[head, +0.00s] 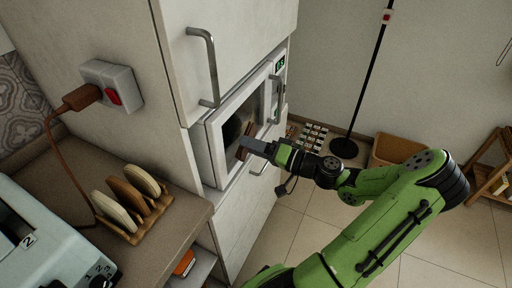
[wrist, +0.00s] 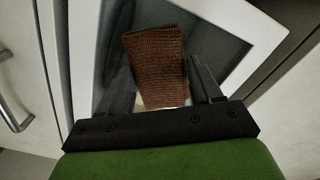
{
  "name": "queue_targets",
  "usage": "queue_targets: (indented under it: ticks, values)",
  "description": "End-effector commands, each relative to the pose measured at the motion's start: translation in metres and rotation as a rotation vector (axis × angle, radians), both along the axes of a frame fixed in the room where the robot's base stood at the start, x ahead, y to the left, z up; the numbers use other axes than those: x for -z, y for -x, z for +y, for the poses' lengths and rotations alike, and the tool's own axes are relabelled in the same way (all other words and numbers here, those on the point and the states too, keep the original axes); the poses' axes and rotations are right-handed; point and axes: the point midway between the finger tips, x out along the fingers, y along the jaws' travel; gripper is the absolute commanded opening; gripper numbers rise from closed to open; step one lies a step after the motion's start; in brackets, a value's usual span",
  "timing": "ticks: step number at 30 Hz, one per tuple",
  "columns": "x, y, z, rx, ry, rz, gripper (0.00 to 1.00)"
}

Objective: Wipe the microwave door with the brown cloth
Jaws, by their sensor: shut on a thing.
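The white microwave (head: 216,148) is built into the tall cabinet, with its dark-windowed door (head: 229,132) facing right and a bar handle (head: 277,98) at its far side. My gripper (head: 246,148) is in front of the lower part of the door. It is shut on the brown cloth (head: 246,139), which stands up from the fingers against or very near the dark window. In the wrist view the cloth (wrist: 154,62) is a ribbed brown piece between the two fingers, with the window and white frame behind it. I cannot tell whether the cloth touches the glass.
A cabinet handle (head: 205,65) juts out above the microwave. Tiled floor is open at right.

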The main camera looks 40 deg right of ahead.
Motion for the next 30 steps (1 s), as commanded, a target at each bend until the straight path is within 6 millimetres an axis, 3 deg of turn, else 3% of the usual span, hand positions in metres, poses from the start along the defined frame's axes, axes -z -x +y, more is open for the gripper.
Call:
queue_targets:
  ticks: [30]
  values:
    - [0.000, -0.014, 0.005, 0.000, 0.000, 0.000, 0.31]
